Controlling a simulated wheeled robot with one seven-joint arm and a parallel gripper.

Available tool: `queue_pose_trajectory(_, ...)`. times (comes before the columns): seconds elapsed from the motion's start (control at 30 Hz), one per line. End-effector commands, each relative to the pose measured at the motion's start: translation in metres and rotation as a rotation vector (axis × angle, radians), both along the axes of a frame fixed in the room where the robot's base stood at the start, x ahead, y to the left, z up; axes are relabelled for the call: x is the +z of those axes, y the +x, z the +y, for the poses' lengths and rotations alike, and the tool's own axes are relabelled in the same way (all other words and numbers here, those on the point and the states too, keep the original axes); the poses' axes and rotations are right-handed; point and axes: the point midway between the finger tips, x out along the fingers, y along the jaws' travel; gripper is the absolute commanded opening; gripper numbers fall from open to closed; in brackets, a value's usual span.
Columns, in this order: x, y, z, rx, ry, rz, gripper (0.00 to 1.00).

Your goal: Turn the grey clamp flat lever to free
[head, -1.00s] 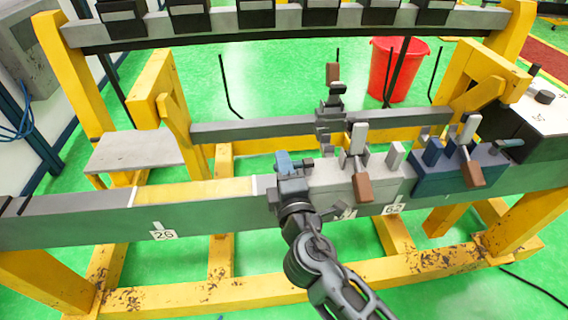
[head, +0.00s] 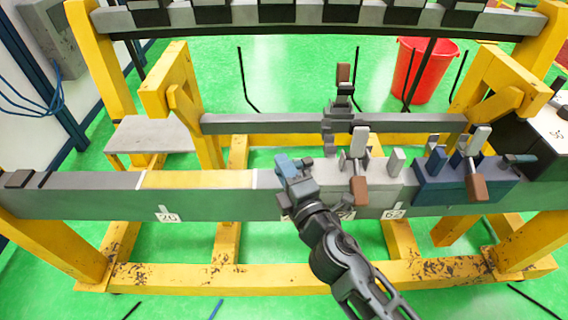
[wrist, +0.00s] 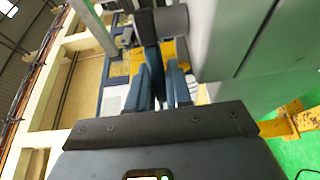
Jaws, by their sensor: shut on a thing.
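The grey clamp (head: 385,183) sits on the long green beam, right of the middle in the head view. An upright pale lever with a brown grip (head: 360,188) stands on its front. My gripper (head: 290,167) is at the clamp's left end, its blue fingers tilted up to the left. In the wrist view my gripper (wrist: 160,88) is shut on a dark flat lever (wrist: 147,32), beside a grey round boss (wrist: 172,20). In the head view the gripper mostly hides this lever, so its exact angle cannot be told.
A blue clamp (head: 445,186) with its own brown-gripped lever stands just right of the grey one. A grey rail (head: 260,124) runs behind the beam (head: 100,204). A red bucket (head: 425,75) stands on the floor behind.

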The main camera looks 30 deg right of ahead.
Motion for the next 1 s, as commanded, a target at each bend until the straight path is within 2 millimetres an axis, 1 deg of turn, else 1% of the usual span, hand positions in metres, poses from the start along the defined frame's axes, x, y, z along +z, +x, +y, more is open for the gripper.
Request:
queue_pose_trajectory(0.27,-0.002,-0.001,0.000,0.003,0.001,0.003,0.00)
queue_pose_trajectory(0.3,-0.002,-0.001,0.000,0.003,0.001,0.003,0.20)
queue_pose_trajectory(0.37,-0.002,-0.001,0.000,0.003,0.001,0.003,0.26)
queue_pose_trajectory(0.57,-0.001,-0.001,0.000,0.002,0.001,0.001,0.26)
queue_pose_trajectory(0.67,-0.002,-0.004,0.000,0.002,0.000,0.001,0.26)
queue_pose_trajectory(0.77,-0.003,-0.014,0.000,0.003,0.000,0.002,0.26)
queue_pose_trajectory(1.0,-0.005,-0.053,0.002,0.002,0.000,0.003,0.26)
